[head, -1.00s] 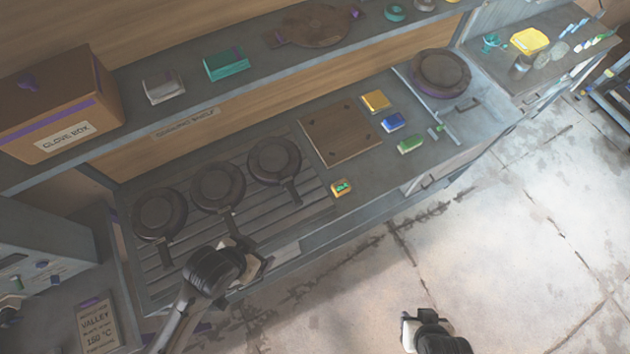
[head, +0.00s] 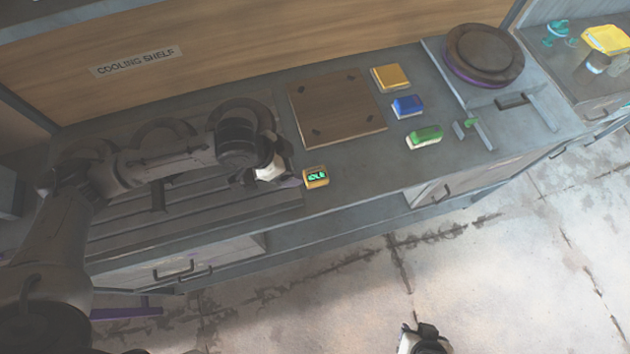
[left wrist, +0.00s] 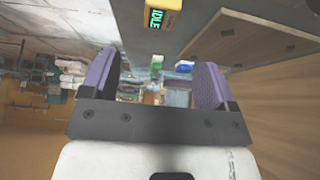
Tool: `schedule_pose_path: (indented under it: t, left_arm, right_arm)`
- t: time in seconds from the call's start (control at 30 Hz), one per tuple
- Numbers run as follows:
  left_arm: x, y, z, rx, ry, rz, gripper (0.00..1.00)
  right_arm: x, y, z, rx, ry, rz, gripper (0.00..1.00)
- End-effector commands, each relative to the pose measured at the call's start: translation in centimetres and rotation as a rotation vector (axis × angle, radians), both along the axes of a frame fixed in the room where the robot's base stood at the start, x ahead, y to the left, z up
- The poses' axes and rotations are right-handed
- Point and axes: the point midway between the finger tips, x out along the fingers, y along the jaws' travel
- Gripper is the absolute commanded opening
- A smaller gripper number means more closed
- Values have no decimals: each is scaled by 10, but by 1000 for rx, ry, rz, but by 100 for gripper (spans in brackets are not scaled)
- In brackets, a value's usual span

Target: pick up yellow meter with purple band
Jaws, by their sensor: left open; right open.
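The yellow meter (head: 316,177) with a green lit display reading IDLE lies on the counter near its front edge, right of the griddle. I cannot make out a purple band on it. My left gripper (head: 289,177) is just left of the meter, low over the counter, apart from it as far as I can tell. In the left wrist view the purple fingers of my left gripper (left wrist: 153,85) are spread with nothing between them, and the meter (left wrist: 164,18) shows at the top edge, beyond the fingers. My right gripper (head: 425,335) is at the bottom edge over the floor, away from the counter, open.
A wooden board (head: 337,110) lies behind the meter. Yellow (head: 391,77), blue (head: 408,105) and green (head: 425,136) blocks lie to its right. A round dark press plate (head: 485,52) stands further right. My left arm covers much of the griddle with pans.

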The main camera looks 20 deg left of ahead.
Motion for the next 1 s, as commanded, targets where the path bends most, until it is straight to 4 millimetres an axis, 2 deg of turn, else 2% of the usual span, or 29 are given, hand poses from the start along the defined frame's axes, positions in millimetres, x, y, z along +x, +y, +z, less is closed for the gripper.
schedule_pose_path:
  t: [0.4, 0.77, 1.0]
  left_arm:
    - [24, -24, -56, -1, 4, 4, 81]
    - [32, -34, -76, 0, 3, 2, 81]
    - [40, -48, -102, 1, 4, 2, 81]
  right_arm:
    - [1, -1, -14, -3, -3, 0, 43]
    - [2, -4, -17, -12, -6, 5, 43]
    - [2, -3, -24, -10, -6, 4, 43]
